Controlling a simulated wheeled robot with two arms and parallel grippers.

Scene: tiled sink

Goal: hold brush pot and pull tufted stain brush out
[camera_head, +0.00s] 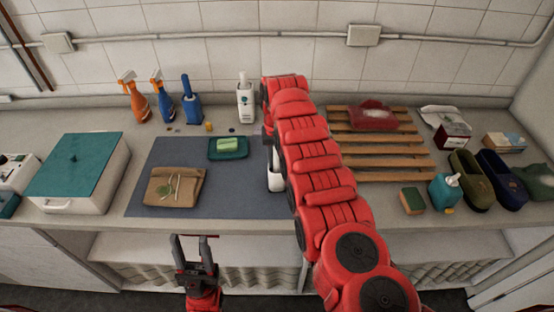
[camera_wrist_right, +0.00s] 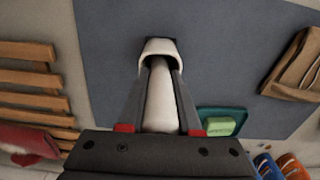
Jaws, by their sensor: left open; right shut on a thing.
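The white brush pot (camera_head: 275,183) stands on the right part of the blue-grey mat, partly hidden by my right arm. Its pale rim and dark mouth show in the right wrist view (camera_wrist_right: 160,45). The white brush handle (camera_wrist_right: 160,100) runs out of the pot's mouth between the fingers of my right gripper (camera_wrist_right: 163,72), which is shut on it. The brush head is hidden. In the head view my right gripper (camera_head: 271,147) is mostly covered by its red arm. My left gripper (camera_head: 195,240) is open and empty in front of the counter, away from the pot.
A green soap dish (camera_head: 230,154) and a folded brown cloth (camera_head: 183,194) lie on the mat (camera_head: 240,200). A white bottle (camera_head: 245,98) stands behind. A wooden rack (camera_head: 390,161) is at right, a teal-lidded box (camera_head: 80,160) at left. Mat space left of the pot is clear.

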